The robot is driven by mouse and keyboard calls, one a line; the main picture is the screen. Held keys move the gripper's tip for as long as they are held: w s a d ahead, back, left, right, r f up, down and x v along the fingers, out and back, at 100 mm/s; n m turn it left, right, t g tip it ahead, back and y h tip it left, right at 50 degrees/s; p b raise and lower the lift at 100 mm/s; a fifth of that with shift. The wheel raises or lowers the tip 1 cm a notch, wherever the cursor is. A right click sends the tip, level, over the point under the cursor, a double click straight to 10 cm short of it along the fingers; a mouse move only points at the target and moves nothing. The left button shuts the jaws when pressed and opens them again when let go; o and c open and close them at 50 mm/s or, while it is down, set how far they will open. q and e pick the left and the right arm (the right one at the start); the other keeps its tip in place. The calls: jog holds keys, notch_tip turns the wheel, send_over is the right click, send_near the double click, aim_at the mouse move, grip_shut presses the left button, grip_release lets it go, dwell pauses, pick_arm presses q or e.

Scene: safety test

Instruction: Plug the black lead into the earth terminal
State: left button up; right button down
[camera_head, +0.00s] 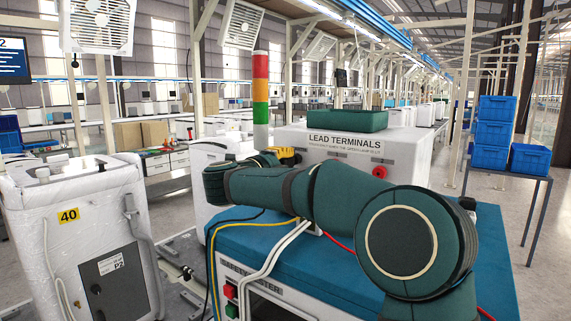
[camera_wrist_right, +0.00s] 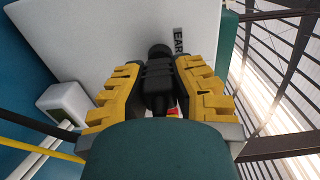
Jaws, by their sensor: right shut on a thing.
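In the right wrist view, my right gripper (camera_wrist_right: 160,88) has its yellow fingers closed on a black lead plug (camera_wrist_right: 159,75). The plug points at a white panel (camera_wrist_right: 100,40) with a partly hidden label that begins "EAR" (camera_wrist_right: 179,42). The plug covers the spot beside the label, so I cannot tell whether it is seated in a terminal. In the head view, the right gripper (camera_head: 284,156) is at the white box marked "LEAD TERMINALS" (camera_head: 346,145), mostly hidden by my own right arm. The left gripper is not in view.
Yellow, white and red leads (camera_head: 257,222) lie over the teal-topped tester (camera_head: 320,262). A green tray (camera_head: 347,121) sits on the terminals box, which has a red button (camera_head: 379,171). A red-yellow-green light tower (camera_head: 260,90) stands behind. A white-wrapped appliance (camera_head: 85,235) stands left.

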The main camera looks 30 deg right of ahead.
jog(key=shift+w+d, duration=0.2)
jog(key=shift+d, duration=0.35)
jog(key=c, duration=0.9)
grip_release()
jog(key=shift+o, duration=0.2)
jog(key=v, duration=1.2)
